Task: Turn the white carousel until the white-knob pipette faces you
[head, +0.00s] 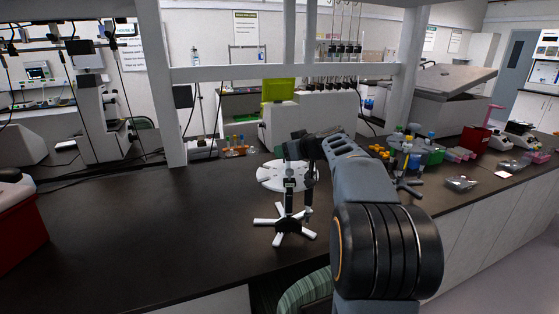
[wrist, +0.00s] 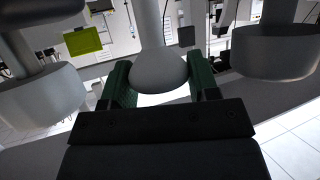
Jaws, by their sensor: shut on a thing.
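The white carousel (head: 268,178) stands on the dark bench, with a round white disc above a star-shaped white foot (head: 268,221). My gripper (head: 299,149) is at the top of the carousel in the head view, and my arm comes in from the right. In the wrist view my gripper (wrist: 160,78) has its dark green fingers on both sides of a pale rounded part (wrist: 158,70) on a shaft and is shut on it. Grey cylindrical parts stand to its left (wrist: 38,98) and right (wrist: 275,52). I cannot tell which pipette has the white knob.
A coloured-tube rack (head: 237,149) stands behind the carousel. Another dark-footed stand (head: 404,188) and small silver box (head: 461,183) lie to the right. A red box (head: 20,228) is at the far left. The bench left of the carousel is clear.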

